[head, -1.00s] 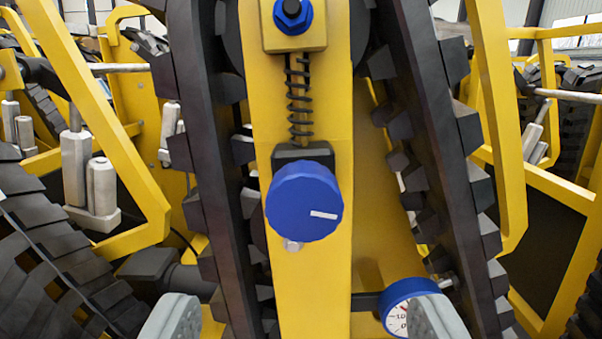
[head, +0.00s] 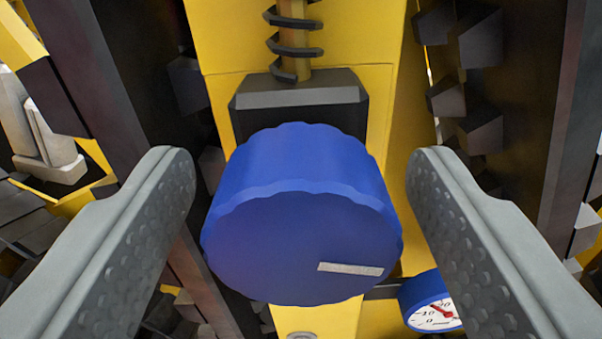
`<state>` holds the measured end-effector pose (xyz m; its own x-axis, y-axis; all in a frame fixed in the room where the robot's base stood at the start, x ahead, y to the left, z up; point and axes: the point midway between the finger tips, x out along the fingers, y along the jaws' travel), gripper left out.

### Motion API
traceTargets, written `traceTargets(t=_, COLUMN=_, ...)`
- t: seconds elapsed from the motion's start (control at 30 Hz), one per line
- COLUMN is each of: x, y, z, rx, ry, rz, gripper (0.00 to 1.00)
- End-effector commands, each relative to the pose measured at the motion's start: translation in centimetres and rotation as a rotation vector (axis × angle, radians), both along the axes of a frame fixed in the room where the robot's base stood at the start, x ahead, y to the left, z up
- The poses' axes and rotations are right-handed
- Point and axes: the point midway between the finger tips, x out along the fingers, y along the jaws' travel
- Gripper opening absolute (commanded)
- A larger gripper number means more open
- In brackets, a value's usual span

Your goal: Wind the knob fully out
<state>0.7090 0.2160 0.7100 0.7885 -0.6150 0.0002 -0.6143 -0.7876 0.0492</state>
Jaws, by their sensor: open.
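The blue knob (head: 290,235) has a scalloped rim and a flat face with a white bar mark at its lower right. It sits in front of a dark block (head: 300,96) on a yellow upright (head: 228,40). My gripper (head: 301,165) is open, with one grey finger on each side of the knob. A gap shows between each fingertip and the knob's sides, so I see no grip on it. The knob's far end, where it meets the block, is mostly hidden.
A dark spring (head: 292,45) on a rod rises above the block. A blue-rimmed dial gauge (head: 432,303) with a red needle sits at lower right, close to my right finger. Dark track belts (head: 548,110) with lugs flank both sides closely.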

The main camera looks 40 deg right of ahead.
Motion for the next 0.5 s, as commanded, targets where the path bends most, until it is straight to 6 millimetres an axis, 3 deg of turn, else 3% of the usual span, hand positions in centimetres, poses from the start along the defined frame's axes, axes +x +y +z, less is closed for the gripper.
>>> traceTargets(t=0.13, x=-0.01, y=0.01, z=-0.01, rx=0.0, ry=0.0, rz=0.0, gripper=0.63)
traceTargets(t=0.37, x=-0.02, y=0.01, z=-0.02, rx=0.0, ry=0.0, rz=0.0, gripper=0.2)
traceTargets(t=0.5, x=-0.02, y=0.01, z=-0.02, rx=-0.002, ry=0.002, rz=0.0, gripper=0.2)
